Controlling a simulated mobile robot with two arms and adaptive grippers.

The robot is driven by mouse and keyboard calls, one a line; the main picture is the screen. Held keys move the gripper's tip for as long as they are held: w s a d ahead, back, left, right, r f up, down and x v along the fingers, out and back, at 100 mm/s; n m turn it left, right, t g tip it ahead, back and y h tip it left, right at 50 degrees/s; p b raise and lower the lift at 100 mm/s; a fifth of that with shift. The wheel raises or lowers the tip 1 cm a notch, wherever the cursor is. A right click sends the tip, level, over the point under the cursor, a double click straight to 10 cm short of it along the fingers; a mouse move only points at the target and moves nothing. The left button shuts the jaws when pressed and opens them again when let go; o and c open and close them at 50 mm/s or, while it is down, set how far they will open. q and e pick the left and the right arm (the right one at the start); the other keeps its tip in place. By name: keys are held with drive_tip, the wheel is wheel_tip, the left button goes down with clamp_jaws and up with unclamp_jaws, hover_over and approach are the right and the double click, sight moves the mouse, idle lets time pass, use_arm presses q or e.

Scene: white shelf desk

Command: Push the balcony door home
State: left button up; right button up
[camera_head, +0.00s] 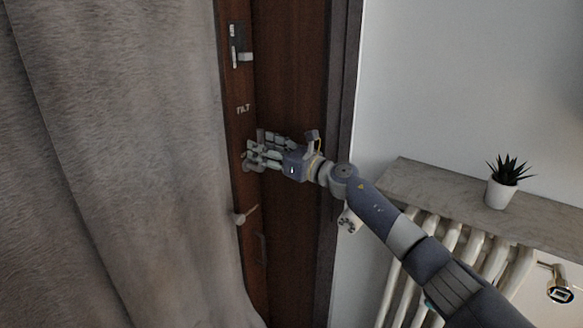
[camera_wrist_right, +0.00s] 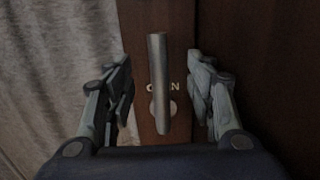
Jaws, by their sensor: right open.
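The balcony door (camera_head: 290,240) is dark brown wood, partly covered on its left by a grey curtain. I cannot tell for sure whether it stands ajar. My right gripper (camera_head: 258,153) is at the door's lighter strip, about mid-height in the head view. In the right wrist view, my right gripper (camera_wrist_right: 160,95) is open, with a finger on each side of a grey upright bar handle (camera_wrist_right: 158,75). No finger clearly touches the handle. Pale letters and a round plate show behind it on the door (camera_wrist_right: 140,30). My left gripper is not in view.
The grey curtain (camera_head: 110,160) hangs close on the left. A metal latch (camera_head: 240,48) and a lower pale lever (camera_head: 245,215) are on the strip. At right are a white radiator (camera_head: 440,235), a stone shelf (camera_head: 430,192) and a potted plant (camera_head: 502,190).

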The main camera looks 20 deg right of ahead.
idle(0.4)
drive_tip(key=p+v, duration=0.1)
drive_tip(key=v, duration=0.9)
drive_tip(key=shift+p, duration=0.3)
drive_tip(key=shift+f, duration=0.1)
idle(0.4)
